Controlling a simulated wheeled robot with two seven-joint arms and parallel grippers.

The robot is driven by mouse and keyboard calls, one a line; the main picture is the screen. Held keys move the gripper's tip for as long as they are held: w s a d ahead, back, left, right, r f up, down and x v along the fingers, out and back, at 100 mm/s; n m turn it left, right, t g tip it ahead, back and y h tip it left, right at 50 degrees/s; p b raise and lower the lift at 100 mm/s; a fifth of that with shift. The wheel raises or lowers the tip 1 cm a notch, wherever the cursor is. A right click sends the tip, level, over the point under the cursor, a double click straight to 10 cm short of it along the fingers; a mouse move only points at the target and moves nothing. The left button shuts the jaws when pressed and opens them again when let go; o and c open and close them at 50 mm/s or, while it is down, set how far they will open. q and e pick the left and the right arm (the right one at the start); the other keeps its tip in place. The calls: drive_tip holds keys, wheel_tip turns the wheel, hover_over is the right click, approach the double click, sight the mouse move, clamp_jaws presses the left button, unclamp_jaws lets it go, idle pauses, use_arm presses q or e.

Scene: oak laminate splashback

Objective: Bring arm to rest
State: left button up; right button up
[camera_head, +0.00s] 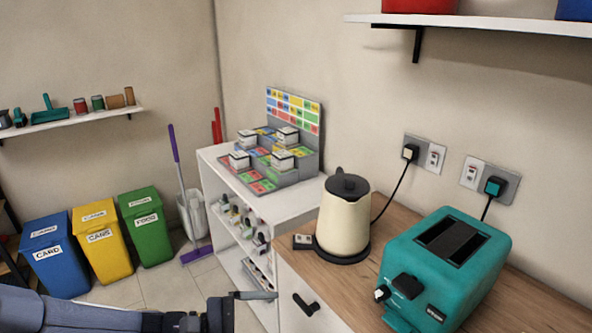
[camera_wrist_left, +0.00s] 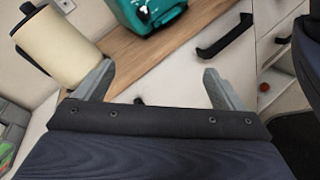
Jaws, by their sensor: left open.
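My left gripper (camera_head: 256,295) comes in from the lower left of the head view, in front of the white cabinet. In the left wrist view its two grey fingers (camera_wrist_left: 160,88) stand wide apart with nothing between them. Its arm lies low across the bottom left of the head view. My right gripper does not show in either view.
A cream kettle (camera_head: 342,218) and a teal toaster (camera_head: 446,268) stand on the wooden counter (camera_head: 392,222). A white shelf unit (camera_head: 214,172) holds a stepped display (camera_head: 290,165). Blue, yellow and green bins (camera_head: 146,227) stand at the left. A black drawer handle (camera_head: 306,305) sticks out near the gripper.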

use_arm(q)
drive_tip(key=s+a+r+m+g+y+p, duration=0.1)
drive_tip(key=s+a+r+m+y+p, duration=0.15)
drive_tip(key=s+m, duration=0.2)
drive_tip(key=s+a+r+m+g+y+p, duration=0.1)
drive_tip(key=s+a+r+m+y, duration=0.15)
drive_tip(key=s, duration=0.25)
drive_tip(key=s+a+r+m+t+y+p, duration=0.2)
drive_tip(key=s+a+r+m+t+y, duration=0.1)
drive_tip(key=a+y, duration=0.4)
drive_tip(key=s+a+m+t, duration=0.1)
drive_tip(key=s+a+m, duration=0.1)
drive_tip(key=shift+s+a+p, duration=0.25)
drive_tip(key=shift+a+p, duration=0.1)
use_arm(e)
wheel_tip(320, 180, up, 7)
use_arm(q)
drive_tip(key=shift+r, duration=0.1)
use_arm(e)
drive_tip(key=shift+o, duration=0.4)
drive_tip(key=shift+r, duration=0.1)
